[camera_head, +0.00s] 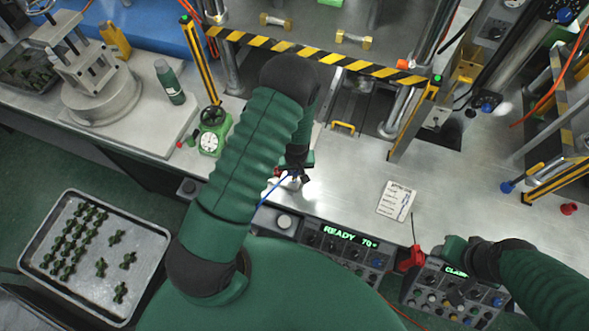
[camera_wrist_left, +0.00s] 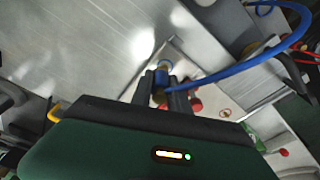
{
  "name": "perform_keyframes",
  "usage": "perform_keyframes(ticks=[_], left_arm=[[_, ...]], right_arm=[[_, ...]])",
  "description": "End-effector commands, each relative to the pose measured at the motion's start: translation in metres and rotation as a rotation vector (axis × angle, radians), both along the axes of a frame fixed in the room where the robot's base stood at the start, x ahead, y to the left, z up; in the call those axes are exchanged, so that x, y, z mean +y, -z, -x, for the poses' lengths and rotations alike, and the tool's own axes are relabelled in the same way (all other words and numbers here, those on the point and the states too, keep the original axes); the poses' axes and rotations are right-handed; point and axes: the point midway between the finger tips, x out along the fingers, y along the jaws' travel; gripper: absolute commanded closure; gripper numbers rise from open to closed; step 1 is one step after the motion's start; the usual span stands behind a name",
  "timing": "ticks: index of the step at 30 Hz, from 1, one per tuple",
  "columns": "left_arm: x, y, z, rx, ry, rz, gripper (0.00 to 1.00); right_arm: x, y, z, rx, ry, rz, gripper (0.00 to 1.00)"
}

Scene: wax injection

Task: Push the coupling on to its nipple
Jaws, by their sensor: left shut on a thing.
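My left gripper (camera_head: 293,178) reaches down over the steel bench, partly hidden behind my own arm. In the left wrist view its two dark fingers (camera_wrist_left: 161,92) are shut on the coupling (camera_wrist_left: 161,78), a small blue and brass-coloured piece. A blue hose (camera_wrist_left: 230,72) runs from it to the right, and the hose (camera_head: 273,188) also shows in the head view. The coupling's far end is at a small round fitting on a pale plate (camera_wrist_left: 185,68). The nipple cannot be made out clearly, nor whether the coupling touches it. My right gripper (camera_head: 452,250) is at the right console; its fingers are unclear.
A red handle (camera_head: 410,259) is beside my right gripper. Control panels (camera_head: 345,246) line the bench front. A paper sheet (camera_head: 397,201) lies on clear bench right of my left gripper.

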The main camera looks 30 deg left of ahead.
Motion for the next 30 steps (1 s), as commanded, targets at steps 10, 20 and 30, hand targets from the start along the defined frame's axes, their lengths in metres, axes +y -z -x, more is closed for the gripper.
perform_keyframes(ticks=[10, 20, 30], left_arm=[[0.0014, 0.0018, 0.0013, -0.001, -0.001, 0.001, 1.00], [-0.0044, 0.0014, 0.0002, 0.000, 0.000, -0.004, 1.00], [-0.0072, 0.0019, 0.0006, 0.001, -0.002, -0.007, 1.00]], right_arm=[[0.0002, 0.0016, -0.0002, 0.000, -0.001, 0.000, 0.53], [0.0002, 0.0013, -0.0002, 0.000, 0.000, 0.000, 0.53], [0.0001, 0.0009, -0.0001, 0.000, 0.000, 0.000, 0.53]])
